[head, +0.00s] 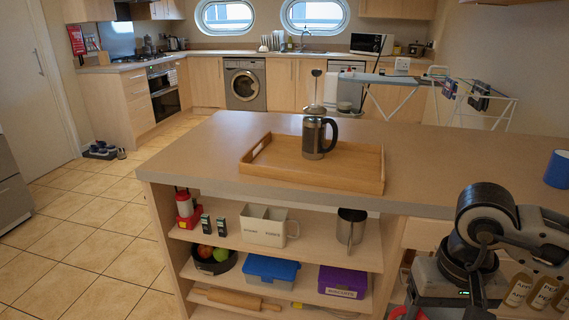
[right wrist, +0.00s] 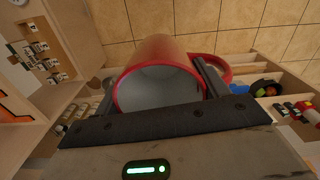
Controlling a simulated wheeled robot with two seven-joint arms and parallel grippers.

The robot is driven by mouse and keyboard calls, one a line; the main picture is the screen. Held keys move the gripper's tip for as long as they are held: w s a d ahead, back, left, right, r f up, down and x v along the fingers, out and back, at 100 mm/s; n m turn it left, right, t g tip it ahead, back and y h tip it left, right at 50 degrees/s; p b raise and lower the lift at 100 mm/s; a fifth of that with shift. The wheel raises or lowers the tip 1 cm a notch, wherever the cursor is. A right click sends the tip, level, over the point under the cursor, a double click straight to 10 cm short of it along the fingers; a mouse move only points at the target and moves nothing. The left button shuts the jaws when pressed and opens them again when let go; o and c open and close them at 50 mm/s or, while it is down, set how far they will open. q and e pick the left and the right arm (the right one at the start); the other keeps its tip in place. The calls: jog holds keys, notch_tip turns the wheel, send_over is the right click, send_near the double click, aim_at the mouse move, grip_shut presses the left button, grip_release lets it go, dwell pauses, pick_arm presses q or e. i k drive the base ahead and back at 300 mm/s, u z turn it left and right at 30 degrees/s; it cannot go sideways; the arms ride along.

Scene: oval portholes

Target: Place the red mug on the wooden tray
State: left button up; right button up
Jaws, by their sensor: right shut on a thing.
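The wooden tray (head: 285,167) lies on the counter in the head view, and a cafetiere (head: 314,140) stands on it. The red mug (right wrist: 160,52) is in the right wrist view, held between the two fingers of my right gripper (right wrist: 158,84). Its pale grey inside faces the camera and its handle shows at the right. In the head view my right arm is at the lower right, below the counter top; a bit of red at the bottom edge there may be the mug. My left gripper is in neither view.
The tray has bare room left and right of the cafetiere. A blue cylindrical thing (head: 557,169) stands on the counter's right end. Shelves under the counter (head: 345,211) hold a white container, a metal jug, a blue-lidded box (head: 270,270) and a purple box (head: 342,282).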

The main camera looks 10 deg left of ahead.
aim_at(280, 161)
jog(key=u, duration=1.5)
jog(key=i, duration=1.4)
jog(key=z, duration=0.2)
